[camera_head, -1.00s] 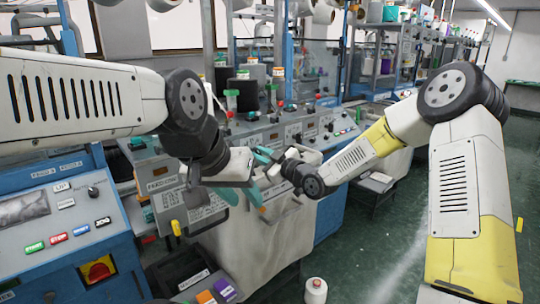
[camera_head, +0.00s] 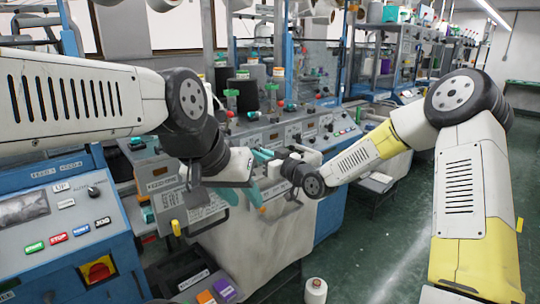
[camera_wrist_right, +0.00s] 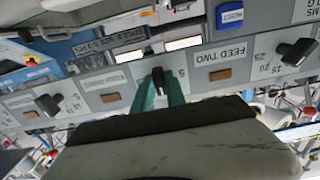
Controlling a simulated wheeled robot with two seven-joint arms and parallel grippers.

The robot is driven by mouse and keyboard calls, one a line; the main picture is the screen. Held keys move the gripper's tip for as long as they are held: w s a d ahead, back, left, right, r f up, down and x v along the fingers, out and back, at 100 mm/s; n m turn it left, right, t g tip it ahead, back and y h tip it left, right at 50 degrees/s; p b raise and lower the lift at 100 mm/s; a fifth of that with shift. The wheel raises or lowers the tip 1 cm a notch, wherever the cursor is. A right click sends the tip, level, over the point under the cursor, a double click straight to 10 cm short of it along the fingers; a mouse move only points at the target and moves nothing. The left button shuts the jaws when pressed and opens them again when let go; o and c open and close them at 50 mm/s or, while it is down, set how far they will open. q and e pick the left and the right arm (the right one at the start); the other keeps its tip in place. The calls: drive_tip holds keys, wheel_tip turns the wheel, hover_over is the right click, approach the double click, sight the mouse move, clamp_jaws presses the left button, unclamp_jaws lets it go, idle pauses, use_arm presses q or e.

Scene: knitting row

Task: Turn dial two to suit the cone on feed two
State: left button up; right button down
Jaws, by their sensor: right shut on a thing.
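In the right wrist view, my right gripper (camera_wrist_right: 160,92) has its teal fingers shut on a black dial knob (camera_wrist_right: 158,76) on the grey control panel. A "5" shows beside that knob; the rest of its scale is hidden. A "FEED TWO" label (camera_wrist_right: 220,53) stands just right of it. In the head view, my right gripper (camera_head: 263,156) reaches the panel, with the knob hidden. Dark yarn cones (camera_head: 246,95) stand behind the panel; which feed each serves is unclear.
Other black knobs stand to the left (camera_wrist_right: 48,104) and right (camera_wrist_right: 297,52) of the held one. A control console (camera_head: 62,222) with coloured buttons is at the left. A white cone (camera_head: 316,290) stands on the floor. Green floor is open at the right.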

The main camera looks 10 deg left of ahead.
drive_tip(key=c, duration=1.4)
unclamp_jaws()
drive_tip(key=shift+o, duration=0.2)
drive_tip(key=shift+d, duration=0.15)
drive_tip(key=v, duration=0.7)
drive_tip(key=shift+s+d, duration=0.2)
drive_tip(key=shift+s, duration=0.05)
